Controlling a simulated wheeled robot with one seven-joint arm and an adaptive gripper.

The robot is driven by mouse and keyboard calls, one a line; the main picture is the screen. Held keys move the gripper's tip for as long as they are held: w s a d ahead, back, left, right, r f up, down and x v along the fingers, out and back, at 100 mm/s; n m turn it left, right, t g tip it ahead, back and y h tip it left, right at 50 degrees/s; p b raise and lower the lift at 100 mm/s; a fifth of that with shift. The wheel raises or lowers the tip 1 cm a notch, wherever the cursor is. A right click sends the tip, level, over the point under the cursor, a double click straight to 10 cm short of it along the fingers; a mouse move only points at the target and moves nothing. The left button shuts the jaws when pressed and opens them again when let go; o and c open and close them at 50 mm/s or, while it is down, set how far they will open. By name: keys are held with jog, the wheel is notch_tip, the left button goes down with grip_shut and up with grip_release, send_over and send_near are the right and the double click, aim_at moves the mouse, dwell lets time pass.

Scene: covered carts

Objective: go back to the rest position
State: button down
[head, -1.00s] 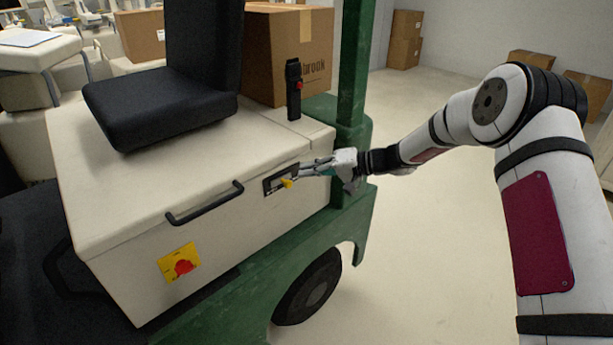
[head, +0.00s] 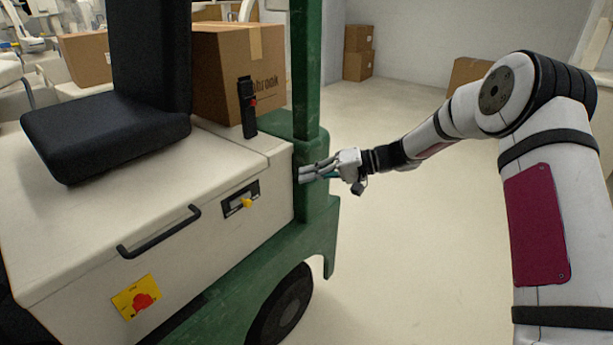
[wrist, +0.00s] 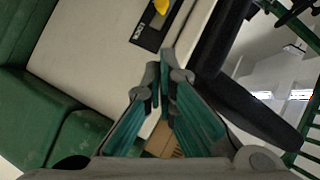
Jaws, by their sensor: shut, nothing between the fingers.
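My gripper (head: 312,172) is at the end of my outstretched arm, in front of the green post at the cart's right end in the head view. Its fingers are shut and empty. In the wrist view the gripper (wrist: 163,72) points toward the cream housing, with the fingertips together. The yellow latch (head: 246,203) in its dark recess on the cream housing (head: 215,235) is to the left of the gripper and apart from it. The latch also shows at the top of the wrist view (wrist: 161,6).
The green cart frame (head: 312,95) stands close beside the gripper. A black handle (head: 160,232), a black seat (head: 100,130), a black lever (head: 247,106) and a cardboard box (head: 218,75) are on the cart. The floor (head: 415,260) right of the cart is clear.

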jog(key=s+d+r+g+h+p, duration=0.1)
jog(key=s+d+r+h+p, duration=0.2)
jog(key=s+r, duration=0.65)
jog(key=s+d+r+h+p, duration=0.15)
jog(key=s+r+h, duration=0.35)
jog(key=s, duration=0.7)
jog(key=s+d+r+m+t+h+p, duration=0.1)
jog(key=s+d+r+h, duration=0.1)
jog(key=s+d, duration=0.3)
jog(key=s+d+r+m+t+h+p, duration=0.1)
jog(key=s+d, duration=0.4)
jog(key=s, duration=0.7)
jog(key=s+d+r+t+h+p, duration=0.1)
jog(key=s+d+r+h+p, duration=0.1)
jog(key=s, duration=0.6)
jog(key=d+r+h, duration=0.1)
jog(key=d+r, duration=0.1)
jog(key=d, duration=0.1)
jog(key=shift+s+r+m+t+p, duration=0.2)
jog(key=shift+r+m+t+p, duration=0.1)
jog(key=shift+r+m, duration=0.1)
